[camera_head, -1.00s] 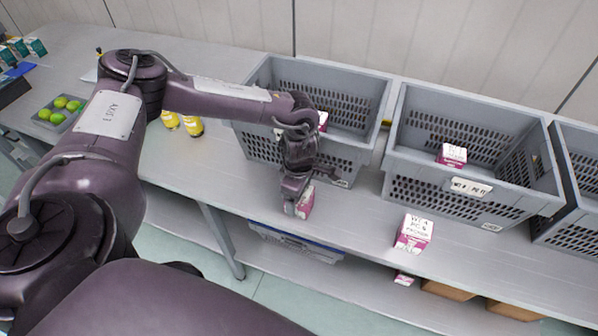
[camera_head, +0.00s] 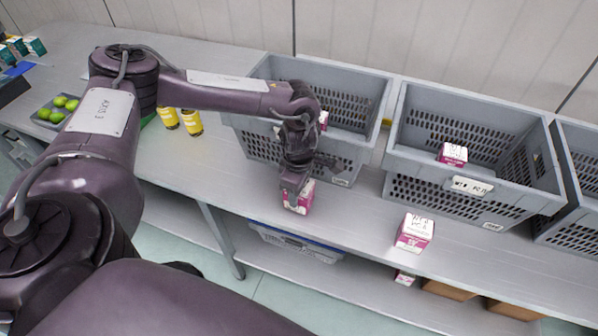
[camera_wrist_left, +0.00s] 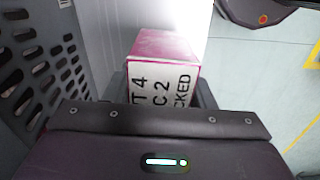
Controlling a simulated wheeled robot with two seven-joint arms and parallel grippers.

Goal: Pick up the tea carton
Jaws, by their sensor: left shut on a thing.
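A pink and white tea carton (camera_head: 300,198) is at the table's front edge, below the left grey crate. My left gripper (camera_head: 295,187) is shut on it from above. In the left wrist view the carton (camera_wrist_left: 162,72) shows its white lettered face and pink side between the fingers, whose tips are mostly hidden. Whether it touches the table is hard to tell. A similar carton (camera_head: 415,233) stands on the table to the right. My right gripper is not in view.
Grey crates stand along the back: left (camera_head: 262,147), middle (camera_head: 400,160) and right (camera_head: 590,150). Another pink carton (camera_head: 452,154) is in the middle crate. Yellow containers (camera_head: 192,122) and a tray of green fruit (camera_head: 40,112) are at left. The table front (camera_head: 350,215) beside the gripper is clear.

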